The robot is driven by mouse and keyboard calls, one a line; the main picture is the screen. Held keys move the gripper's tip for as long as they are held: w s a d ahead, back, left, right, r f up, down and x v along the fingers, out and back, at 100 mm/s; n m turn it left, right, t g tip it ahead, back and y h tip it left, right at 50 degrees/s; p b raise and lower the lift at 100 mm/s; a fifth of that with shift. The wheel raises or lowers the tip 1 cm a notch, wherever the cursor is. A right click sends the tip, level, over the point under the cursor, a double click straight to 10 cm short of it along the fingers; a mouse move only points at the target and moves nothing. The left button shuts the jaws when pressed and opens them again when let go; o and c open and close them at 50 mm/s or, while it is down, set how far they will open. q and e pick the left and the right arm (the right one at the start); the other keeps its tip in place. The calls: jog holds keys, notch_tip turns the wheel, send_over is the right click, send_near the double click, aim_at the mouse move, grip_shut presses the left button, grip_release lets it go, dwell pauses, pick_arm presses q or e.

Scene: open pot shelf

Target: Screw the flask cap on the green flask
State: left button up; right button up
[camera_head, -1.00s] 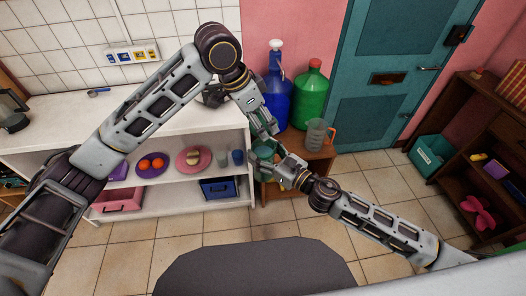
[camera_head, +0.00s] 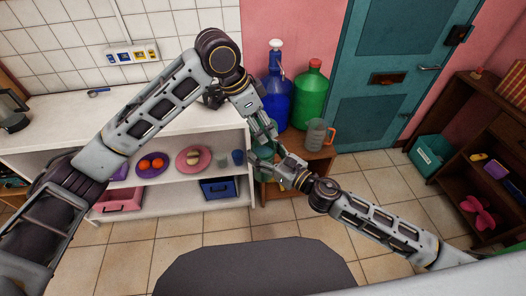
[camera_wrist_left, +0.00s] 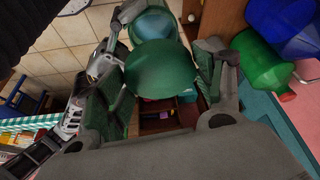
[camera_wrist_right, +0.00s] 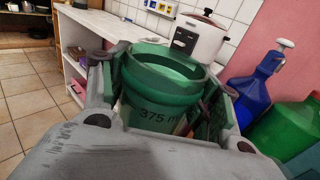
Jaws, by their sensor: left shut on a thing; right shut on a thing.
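The green flask (camera_wrist_right: 150,100) fills the middle of the right wrist view. It is marked "375 m" and its open mouth shows a pale inside. My right gripper (camera_wrist_right: 162,95) is shut on its sides. The flask cap (camera_wrist_left: 170,75) is a smooth green disc in the left wrist view, and my left gripper (camera_wrist_left: 160,88) is shut on it. Beyond the cap, part of the flask (camera_wrist_left: 157,24) shows between my right gripper's fingers. In the head view my left gripper (camera_head: 268,131) is just above my right gripper (camera_head: 262,160). The cap appears apart from the flask.
A white shelf (camera_head: 185,185) with plates and cups stands left of the grippers. A blue bottle (camera_head: 277,95), a green bottle (camera_head: 310,98) and a jug with an orange handle (camera_head: 318,134) stand behind on a brown cabinet (camera_head: 316,158). Open floor lies in front.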

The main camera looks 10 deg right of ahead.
pick_arm(q)
jog(key=shift+f, duration=1.4)
jog(key=shift+f, duration=0.85)
jog(key=shift+f, duration=0.55)
dwell(0.8)
pick_arm(e)
grip_shut()
pick_arm(q)
jog(key=shift+m, duration=0.4)
